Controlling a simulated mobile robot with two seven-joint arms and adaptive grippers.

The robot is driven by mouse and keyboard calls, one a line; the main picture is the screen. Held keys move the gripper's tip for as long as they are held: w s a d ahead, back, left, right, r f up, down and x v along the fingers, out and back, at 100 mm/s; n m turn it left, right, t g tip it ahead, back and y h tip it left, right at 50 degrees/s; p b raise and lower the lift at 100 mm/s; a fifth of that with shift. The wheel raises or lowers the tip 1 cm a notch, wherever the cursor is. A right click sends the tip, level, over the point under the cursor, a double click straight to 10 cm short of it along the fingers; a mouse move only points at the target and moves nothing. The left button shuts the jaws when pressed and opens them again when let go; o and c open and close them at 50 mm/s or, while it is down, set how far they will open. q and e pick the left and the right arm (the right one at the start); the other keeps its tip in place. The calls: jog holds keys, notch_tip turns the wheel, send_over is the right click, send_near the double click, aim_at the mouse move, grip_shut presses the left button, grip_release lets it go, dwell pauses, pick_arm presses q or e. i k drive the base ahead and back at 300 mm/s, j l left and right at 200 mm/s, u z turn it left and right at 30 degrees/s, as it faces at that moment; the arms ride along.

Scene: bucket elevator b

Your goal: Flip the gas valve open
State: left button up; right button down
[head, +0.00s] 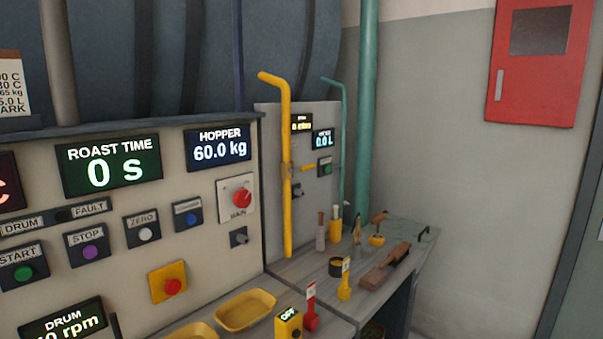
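A yellow vertical pipe (286,215), bent over at its top, stands in the middle of the head view, in front of a grey panel. A fitting (287,169) sits partway up it, and a short yellow lever (308,168) shows just to its right, roughly level and across the pipe. This looks like the gas valve, though no label on it is readable. Neither of my grippers is in view.
A control panel with displays and a red main knob (242,198) stands left of the pipe. The bench below holds yellow trays (245,309), a yellow OFF block (288,325), a wooden scoop (385,270) and small tools. A red cabinet (537,105) hangs on the right wall.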

aim_at(308, 168)
jog(key=i+l+z, duration=0.1)
jog(key=i+l, duration=0.45)
jog(key=l, duration=0.2)
jog(key=i+l+z, duration=0.1)
jog(key=l, duration=0.15)
